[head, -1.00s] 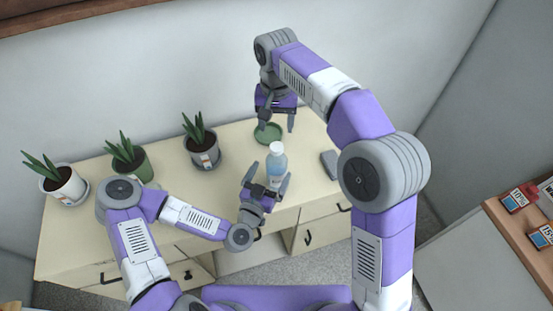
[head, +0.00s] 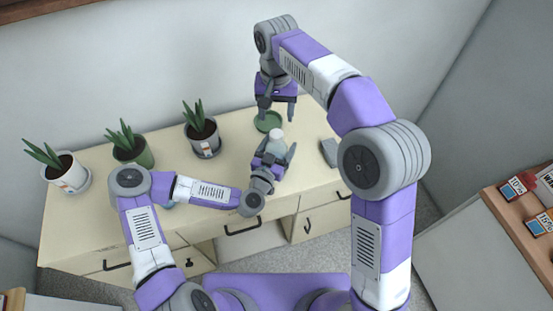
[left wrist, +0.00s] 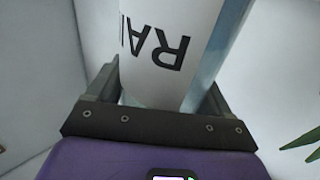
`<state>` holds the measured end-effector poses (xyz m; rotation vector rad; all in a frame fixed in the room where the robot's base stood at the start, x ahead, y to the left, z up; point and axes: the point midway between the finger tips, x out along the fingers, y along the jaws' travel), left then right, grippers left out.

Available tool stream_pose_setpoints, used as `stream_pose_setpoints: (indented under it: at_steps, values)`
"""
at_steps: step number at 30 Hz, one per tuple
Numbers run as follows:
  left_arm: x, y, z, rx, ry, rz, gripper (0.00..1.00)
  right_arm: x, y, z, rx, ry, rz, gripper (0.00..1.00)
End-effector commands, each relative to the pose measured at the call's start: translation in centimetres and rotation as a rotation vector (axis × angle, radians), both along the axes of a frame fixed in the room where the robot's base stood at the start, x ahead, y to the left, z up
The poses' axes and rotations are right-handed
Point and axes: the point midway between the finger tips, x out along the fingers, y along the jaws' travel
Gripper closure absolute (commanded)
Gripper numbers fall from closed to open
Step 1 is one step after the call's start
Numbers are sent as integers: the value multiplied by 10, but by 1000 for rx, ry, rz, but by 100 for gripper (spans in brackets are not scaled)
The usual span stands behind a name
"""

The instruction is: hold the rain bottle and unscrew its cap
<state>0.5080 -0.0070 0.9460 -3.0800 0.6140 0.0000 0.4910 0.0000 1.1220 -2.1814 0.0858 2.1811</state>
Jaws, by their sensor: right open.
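The rain bottle (head: 277,146) stands on the cream cabinet, its pale cap (head: 277,133) on top. My left gripper (head: 279,147) has one finger on each side of the bottle's body. In the left wrist view the white label (left wrist: 160,45) with dark letters lies between the fingers. I cannot tell whether they press on it. My right gripper (head: 278,112) is open and empty, fingers pointing down, just behind the cap in the picture and apart from it. The bottle's lower part is hidden by my left gripper.
Several potted plants, such as the grey-potted one (head: 204,147), stand along the left of the cabinet (head: 235,180).

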Motion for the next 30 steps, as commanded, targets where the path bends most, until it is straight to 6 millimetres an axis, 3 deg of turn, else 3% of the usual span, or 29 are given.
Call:
stream_pose_setpoints:
  at_steps: [2,15,20,30]
  values:
    - [0,0,0,0,0,0,33,0,0,0,0,0,0,39]
    - [0,0,0,0,0,0,100,0,0,0,0,1,-15,39]
    - [0,0,0,0,1,0,100,0,0,-3,-4,7,-159,39]
    - [0,0,0,0,1,0,100,-2,1,-9,-22,23,-851,39]
